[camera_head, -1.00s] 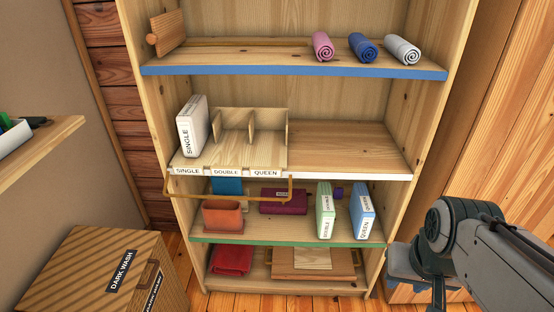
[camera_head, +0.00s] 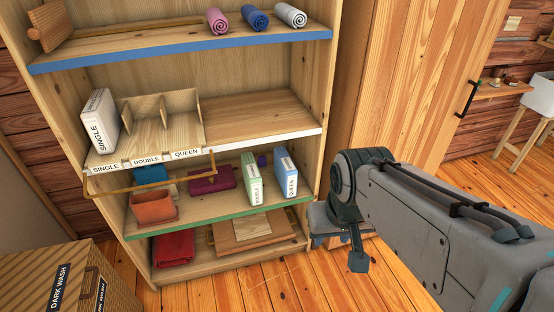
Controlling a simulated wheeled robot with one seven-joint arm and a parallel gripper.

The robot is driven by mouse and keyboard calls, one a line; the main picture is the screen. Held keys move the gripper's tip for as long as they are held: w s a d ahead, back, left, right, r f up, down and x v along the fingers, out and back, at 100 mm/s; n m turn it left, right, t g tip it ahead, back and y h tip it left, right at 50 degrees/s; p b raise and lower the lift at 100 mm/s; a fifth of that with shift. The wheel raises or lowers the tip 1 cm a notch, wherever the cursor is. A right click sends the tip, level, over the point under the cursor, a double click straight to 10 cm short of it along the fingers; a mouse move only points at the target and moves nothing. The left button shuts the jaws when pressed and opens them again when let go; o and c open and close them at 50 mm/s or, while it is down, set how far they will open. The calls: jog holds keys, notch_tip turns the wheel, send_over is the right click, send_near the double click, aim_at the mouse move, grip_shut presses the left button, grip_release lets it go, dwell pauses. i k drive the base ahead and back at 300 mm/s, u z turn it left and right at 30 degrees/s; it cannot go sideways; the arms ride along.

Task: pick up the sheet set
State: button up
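Three boxed sheet sets show on the shelf unit. A white one marked SINGLE (camera_head: 101,122) stands at the left end of a wooden divider (camera_head: 185,112) labelled SINGLE, DOUBLE, QUEEN. A green one marked DOUBLE (camera_head: 251,178) and a blue one marked QUEEN (camera_head: 286,174) stand upright on the green-edged shelf (camera_head: 222,207) below, to the right. My gripper (camera_head: 340,240) is at the right of the shelf unit, in front of it and apart from the boxes.
A terracotta pot (camera_head: 153,206) and a maroon folded item (camera_head: 210,180) share the green-edged shelf. A DARK WASH box (camera_head: 65,280) stands at lower left. A tall wooden cabinet (camera_head: 415,80) stands right. Floor ahead is clear.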

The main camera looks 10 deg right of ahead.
aim_at(286, 172)
jog(key=k, duration=1.1)
jog(key=u, duration=0.7)
jog(key=i, duration=1)
jog(key=u, duration=0.25)
jog(key=i, duration=1)
jog(key=z, duration=1.15)
jog(key=i, duration=0.6)
jog(key=z, duration=0.65)
